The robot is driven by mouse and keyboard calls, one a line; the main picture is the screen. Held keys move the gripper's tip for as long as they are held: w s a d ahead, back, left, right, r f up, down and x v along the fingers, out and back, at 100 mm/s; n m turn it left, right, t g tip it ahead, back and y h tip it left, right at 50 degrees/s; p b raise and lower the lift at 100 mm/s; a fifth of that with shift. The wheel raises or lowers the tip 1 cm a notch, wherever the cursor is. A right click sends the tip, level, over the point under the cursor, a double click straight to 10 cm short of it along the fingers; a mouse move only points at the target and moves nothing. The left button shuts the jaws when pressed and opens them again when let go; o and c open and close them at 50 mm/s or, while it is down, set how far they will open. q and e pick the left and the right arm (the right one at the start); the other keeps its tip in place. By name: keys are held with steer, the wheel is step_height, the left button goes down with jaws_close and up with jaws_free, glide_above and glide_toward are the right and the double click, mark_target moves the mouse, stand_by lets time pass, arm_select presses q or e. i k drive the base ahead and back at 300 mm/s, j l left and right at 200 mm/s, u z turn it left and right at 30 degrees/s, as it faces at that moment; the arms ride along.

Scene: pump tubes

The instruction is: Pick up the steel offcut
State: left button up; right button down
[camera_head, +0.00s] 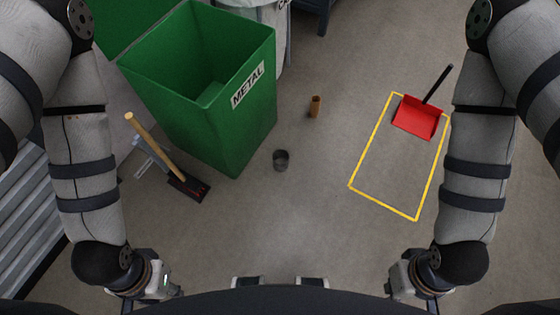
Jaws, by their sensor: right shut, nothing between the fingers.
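The steel offcut looks to be the short dark grey tube piece (281,160) on the concrete floor, just right of the green bin's near corner. My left gripper (165,291) is low at the left edge of my body, well short of the offcut; its fingers are too hidden to tell their opening. My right gripper (398,290) is low on the right, also well away from the offcut, shut and empty.
A green bin (252,135) marked METAL stands behind and left of the offcut. A brown tube piece (315,106) is on the floor beyond. A red dustpan (417,117) lies in a yellow floor outline (367,140).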

mark_target(279, 153)
steer(key=i+l+z, duration=0.15)
steer(key=z, duration=0.3)
steer(key=i+z, duration=0.2)
steer(key=z, duration=0.2)
